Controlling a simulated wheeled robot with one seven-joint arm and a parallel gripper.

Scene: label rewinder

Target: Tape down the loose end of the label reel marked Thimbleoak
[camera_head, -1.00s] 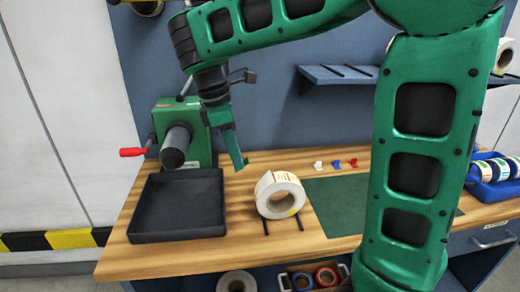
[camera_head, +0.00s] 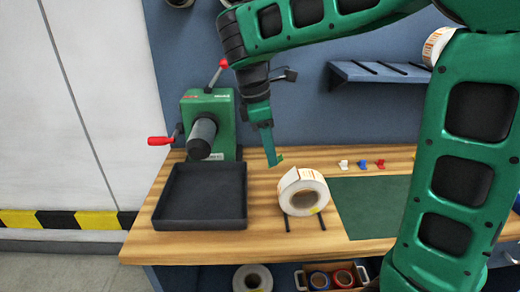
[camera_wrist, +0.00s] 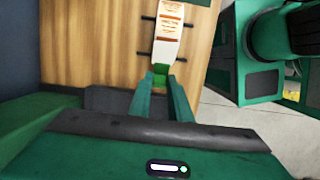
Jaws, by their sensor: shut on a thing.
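A white label reel (camera_head: 304,192) with orange print stands upright on two dark rails on the wooden bench. Its printed outer face also shows in the wrist view (camera_wrist: 169,28). In the wrist view my gripper (camera_wrist: 160,80) is shut on a small green piece (camera_wrist: 161,68), which appears in line with the reel's near edge.
A black tray (camera_head: 201,223) lies left of the reel, before the green rewinder (camera_head: 222,119) with its red-knobbed handles. A green mat (camera_head: 372,207) lies right. White, blue and red small pieces (camera_head: 362,165) sit behind the mat. More reels are below the bench.

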